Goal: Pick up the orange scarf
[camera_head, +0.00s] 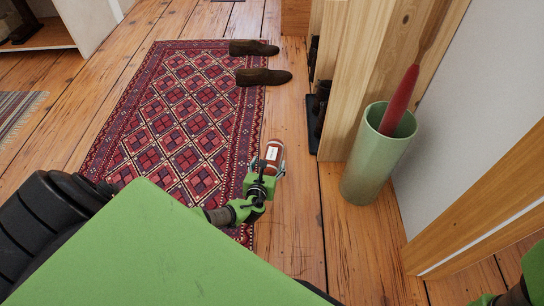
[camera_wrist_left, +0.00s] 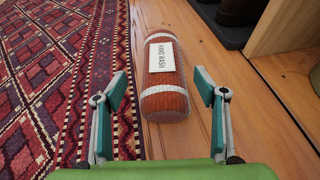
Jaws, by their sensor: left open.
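The orange scarf (camera_head: 273,150) appears as a rolled, knitted, rust-orange bundle with pale bands, lying on the wooden floor beside the rug's right edge. In the left wrist view the scarf (camera_wrist_left: 165,97) points away from me and bears a white label reading "HAND WASH". My left gripper (camera_head: 267,168) is open above the near end of the scarf. In the wrist view its two teal-padded fingers (camera_wrist_left: 160,88) stand apart on either side of the roll, with visible gaps; their exact height above it is unclear. My right gripper is out of view.
A red patterned rug (camera_head: 185,100) lies left of the scarf. Two brown shoes (camera_head: 263,77) are farther off. A green bin (camera_head: 372,168) holding a red umbrella-like item stands right, beside a wooden unit (camera_head: 352,75). Bare floor (camera_head: 300,220) lies between.

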